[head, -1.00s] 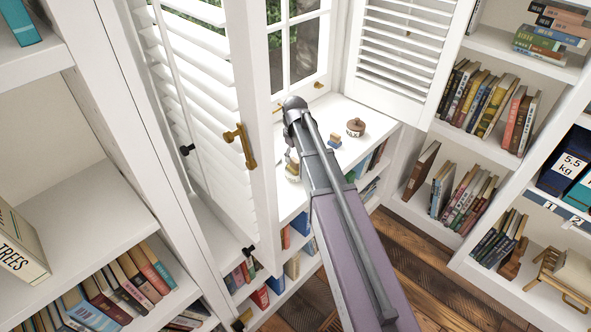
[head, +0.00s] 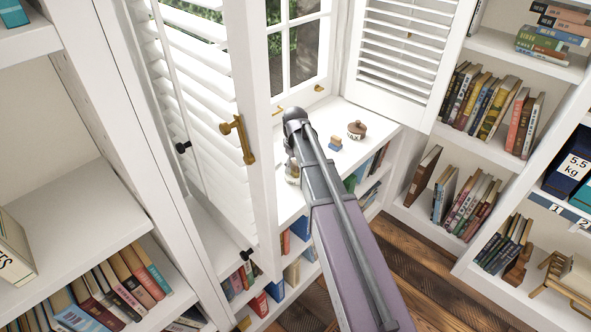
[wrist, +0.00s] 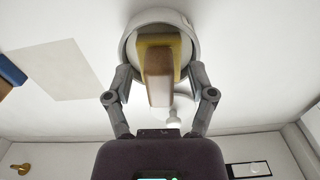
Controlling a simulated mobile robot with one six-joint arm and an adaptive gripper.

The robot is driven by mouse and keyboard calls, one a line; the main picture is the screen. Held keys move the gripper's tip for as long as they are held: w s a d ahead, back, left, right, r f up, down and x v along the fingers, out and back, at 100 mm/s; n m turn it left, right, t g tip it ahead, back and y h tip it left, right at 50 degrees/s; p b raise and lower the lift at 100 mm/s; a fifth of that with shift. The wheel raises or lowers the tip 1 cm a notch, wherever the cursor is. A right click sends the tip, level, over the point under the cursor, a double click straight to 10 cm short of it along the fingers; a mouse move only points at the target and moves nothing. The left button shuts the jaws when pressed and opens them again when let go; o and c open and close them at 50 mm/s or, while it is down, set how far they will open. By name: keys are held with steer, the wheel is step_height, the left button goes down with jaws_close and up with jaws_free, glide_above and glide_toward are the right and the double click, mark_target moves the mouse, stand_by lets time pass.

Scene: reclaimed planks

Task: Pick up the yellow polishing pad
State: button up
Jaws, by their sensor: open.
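The yellow polishing pad (wrist: 178,41) shows in the wrist view with a brown block-like grip (wrist: 158,77) facing me. It sits in or against a round whitish vessel (wrist: 130,45); I cannot tell which. My gripper (wrist: 161,84) is open, with one finger on each side of the brown grip and visible gaps between. In the head view my arm hides most of the gripper and the pad. Part of a small pot-like thing (head: 292,172) shows beside my arm on the white sill.
A blue and tan block (head: 335,143) and a brown lidded pot (head: 357,130) stand on the sill (head: 377,125) to the right. An open louvred shutter (head: 205,110) with a brass handle (head: 240,138) stands close on the left. Bookshelves flank both sides.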

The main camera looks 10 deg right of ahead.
mark_target(295, 162)
jaws_close()
steer(key=shift+r, duration=0.2)
stand_by(0.3)
step_height(295, 162, up, 4)
steer(key=p, duration=0.4)
steer(key=shift+f, duration=0.2)
steer(key=s+r+p, duration=0.1)
steer(key=s, duration=1.5)
steer(key=c, duration=0.7)
jaws_free()
jaws_close()
